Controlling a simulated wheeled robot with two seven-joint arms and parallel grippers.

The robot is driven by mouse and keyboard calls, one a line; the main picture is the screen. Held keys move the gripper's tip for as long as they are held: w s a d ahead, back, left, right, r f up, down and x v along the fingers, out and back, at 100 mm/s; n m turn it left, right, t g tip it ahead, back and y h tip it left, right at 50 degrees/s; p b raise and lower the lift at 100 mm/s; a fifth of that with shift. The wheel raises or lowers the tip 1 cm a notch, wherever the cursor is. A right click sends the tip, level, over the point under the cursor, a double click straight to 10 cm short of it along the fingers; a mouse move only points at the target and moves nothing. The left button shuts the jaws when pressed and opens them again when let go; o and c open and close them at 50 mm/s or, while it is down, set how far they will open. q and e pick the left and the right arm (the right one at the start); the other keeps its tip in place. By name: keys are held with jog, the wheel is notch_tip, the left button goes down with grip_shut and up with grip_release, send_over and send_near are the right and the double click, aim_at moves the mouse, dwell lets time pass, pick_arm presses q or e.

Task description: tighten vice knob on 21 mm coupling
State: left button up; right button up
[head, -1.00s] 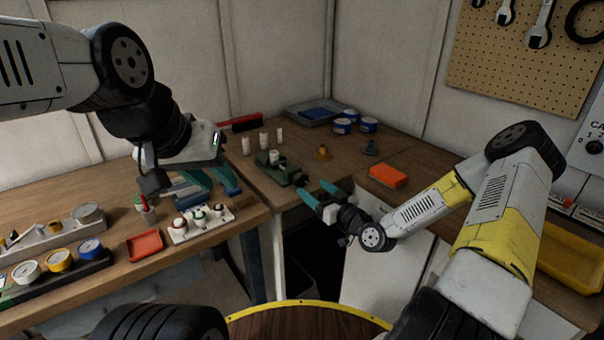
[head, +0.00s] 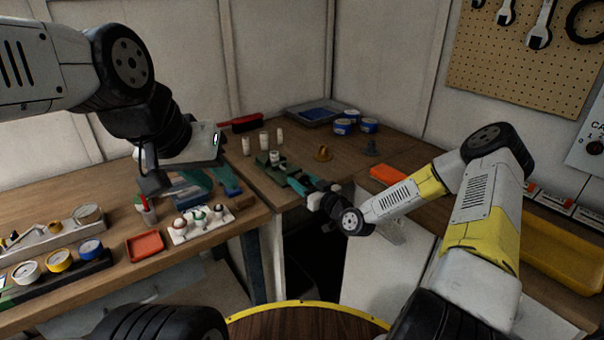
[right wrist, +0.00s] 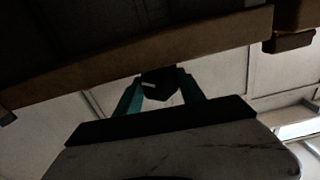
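The small green vice (head: 284,173) stands near the bench's front edge at the corner. A white coupling (head: 274,157) sits upright in it. My right gripper (head: 305,184) is at the vice's front right end. In the right wrist view its teal fingers (right wrist: 160,88) stand open on either side of a dark knob (right wrist: 158,84) under the bench edge. I cannot tell whether they touch it. My left gripper (head: 212,178) hangs open and empty over the left bench, left of the vice.
Several white cylinders (head: 265,141) stand behind the vice. A white rack with coloured caps (head: 200,224), a red tray (head: 145,246) and gauges (head: 59,260) are on the left bench. An orange block (head: 387,174) lies to the right. The bench edge (right wrist: 130,58) is close above my right gripper.

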jog(key=c, duration=0.5)
jog(key=shift+o, duration=0.2)
jog(key=m, duration=0.6)
jog(key=shift+d+f, duration=0.1)
jog(key=shift+m, duration=0.5)
jog(key=shift+s+f, duration=0.1)
jog(key=shift+f, duration=0.05)
